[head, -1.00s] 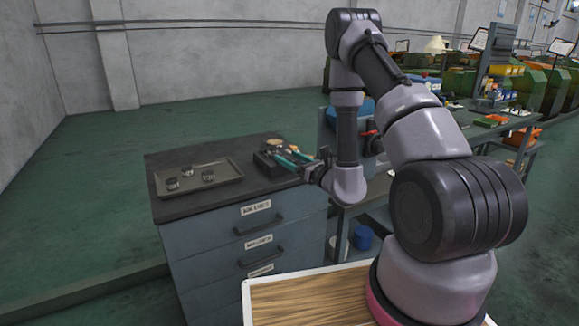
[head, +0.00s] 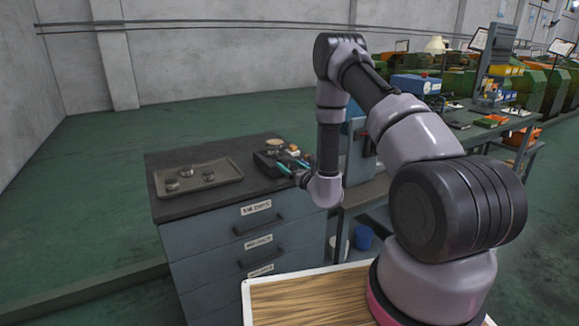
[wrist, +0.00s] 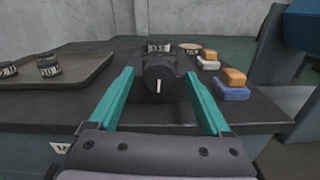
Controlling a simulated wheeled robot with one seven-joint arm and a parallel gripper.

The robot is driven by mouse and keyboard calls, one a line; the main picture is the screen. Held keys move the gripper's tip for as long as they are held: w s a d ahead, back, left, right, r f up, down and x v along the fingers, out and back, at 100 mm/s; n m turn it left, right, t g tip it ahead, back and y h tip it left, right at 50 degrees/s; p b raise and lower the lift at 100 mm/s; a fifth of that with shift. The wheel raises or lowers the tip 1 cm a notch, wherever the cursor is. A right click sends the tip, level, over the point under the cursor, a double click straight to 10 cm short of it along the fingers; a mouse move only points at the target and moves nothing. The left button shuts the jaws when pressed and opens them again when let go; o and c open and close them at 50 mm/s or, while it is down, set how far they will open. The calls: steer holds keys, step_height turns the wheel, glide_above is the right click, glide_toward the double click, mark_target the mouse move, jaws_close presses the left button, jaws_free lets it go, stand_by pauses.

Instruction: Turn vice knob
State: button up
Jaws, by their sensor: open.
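The vice knob (wrist: 158,84) is a dark round knob with a white upright mark, facing me in the middle of the wrist view. It sits on the front of a small black vice (wrist: 160,58), which stands on the dark cabinet top and shows in the head view (head: 264,161). My gripper (wrist: 160,73) is open, its two teal fingers pointing forward, one to the left and one to the right of the knob, with gaps on both sides. In the head view my gripper (head: 290,165) is at the right end of the cabinet top; the arm partly hides it.
A tray (head: 226,179) with three small round labelled pieces lies to the left on the cabinet (head: 250,240). The cabinet top's middle is clear.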

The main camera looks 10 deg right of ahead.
steer(key=shift+w+a, duration=0.15)
steer(key=shift+w, duration=0.2)
jaws_close()
steer(key=shift+m, duration=0.3)
